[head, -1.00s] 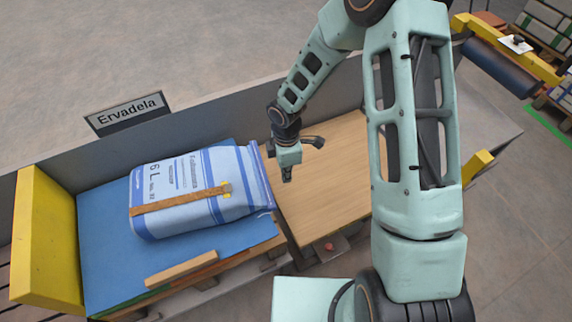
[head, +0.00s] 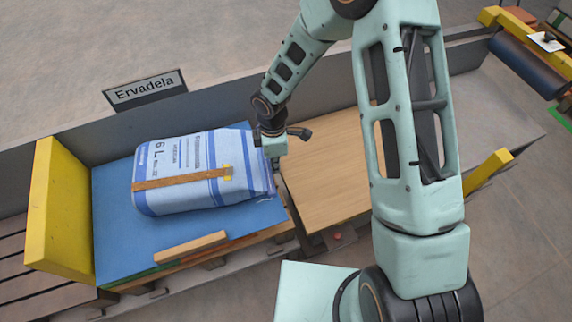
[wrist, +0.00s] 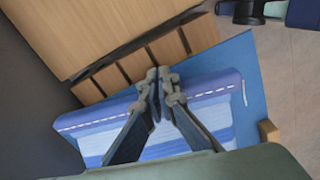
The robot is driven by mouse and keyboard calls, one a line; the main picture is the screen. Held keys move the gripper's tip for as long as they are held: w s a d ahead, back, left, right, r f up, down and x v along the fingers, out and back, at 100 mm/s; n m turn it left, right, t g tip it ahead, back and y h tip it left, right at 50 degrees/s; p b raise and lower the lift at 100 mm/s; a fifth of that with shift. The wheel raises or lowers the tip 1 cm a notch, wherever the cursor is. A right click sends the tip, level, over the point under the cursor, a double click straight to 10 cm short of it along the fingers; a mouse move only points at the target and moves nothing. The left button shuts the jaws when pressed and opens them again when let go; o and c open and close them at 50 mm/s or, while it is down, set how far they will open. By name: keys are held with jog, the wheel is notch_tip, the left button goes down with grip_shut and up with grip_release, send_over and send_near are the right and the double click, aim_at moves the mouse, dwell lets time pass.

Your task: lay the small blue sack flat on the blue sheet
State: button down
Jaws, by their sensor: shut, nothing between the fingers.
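The small blue sack (head: 190,172), blue and white with printed text, lies on its broad side on the blue sheet (head: 115,245). A brown strap with a yellow buckle crosses its top. Its stitched end (wrist: 95,120) shows in the wrist view, with the blue sheet (wrist: 243,70) beyond it. My gripper (head: 273,164) is at the sack's right end. In the wrist view my gripper (wrist: 160,74) is shut and empty, its fingers in front of that end. I cannot tell whether they touch the sack.
A bare wooden board (head: 330,170) lies right of the sheet. A yellow end wall (head: 58,215) stands at left, and a grey wall with an "Ervadela" sign (head: 145,90) runs behind. A wooden strip (head: 190,247) lies along the sheet's front edge.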

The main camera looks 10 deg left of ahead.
aim_at(241, 170)
jog(key=a+b, duration=0.1)
jog(key=a, duration=0.2)
jog(key=s+a, duration=0.1)
jog(key=a, duration=0.1)
jog(key=s+a+b, duration=0.1)
jog(key=a, duration=0.2)
jog(key=shift+s+a+f+b, duration=0.15)
jog(key=shift+s+a+b, duration=0.1)
jog(key=shift+a+b, duration=0.1)
jog(key=shift+s+a, duration=0.15)
jog(key=shift+a, duration=0.4)
jog(key=shift+d, duration=0.1)
